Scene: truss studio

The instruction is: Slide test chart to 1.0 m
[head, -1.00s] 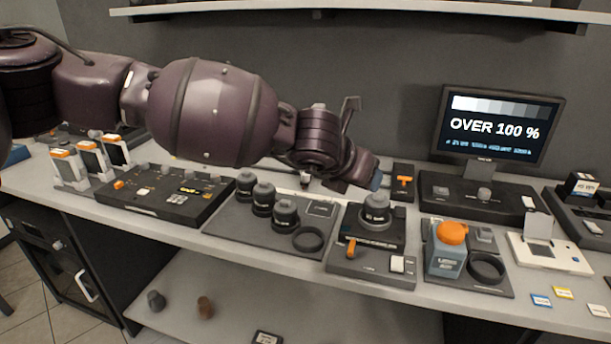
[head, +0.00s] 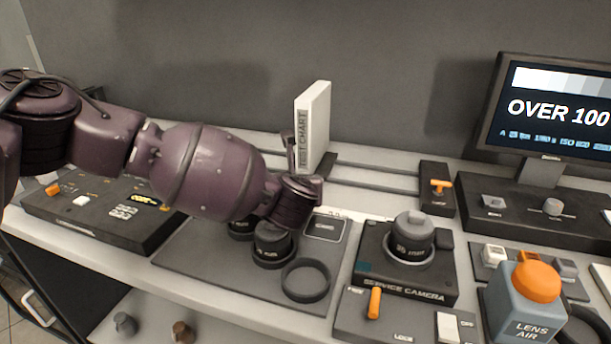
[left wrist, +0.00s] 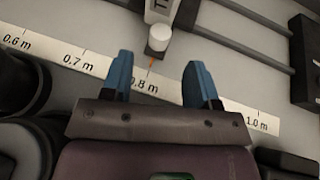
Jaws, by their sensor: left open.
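The white test chart (head: 316,128) stands upright on rails at the back of the bench. In the left wrist view its lower edge (left wrist: 160,9) shows at the top, with a white knob (left wrist: 159,39) in front. An orange pointer (left wrist: 151,63) below the knob sits at about the 0.8 m mark of the white scale strip (left wrist: 98,64). The 1.0 m label (left wrist: 257,121) lies to the right. My left gripper (left wrist: 160,78) is open, its blue fingers short of the knob and on either side of its line. In the head view my wrist hides the fingers. My right gripper is not in view.
Two dark rails (head: 375,186) run right to an end block (head: 437,188) with an orange lever. A service camera (head: 408,255), lens caps (head: 272,243) and a lens air bottle (head: 525,300) stand in front. The monitor (head: 550,105) reads OVER 100.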

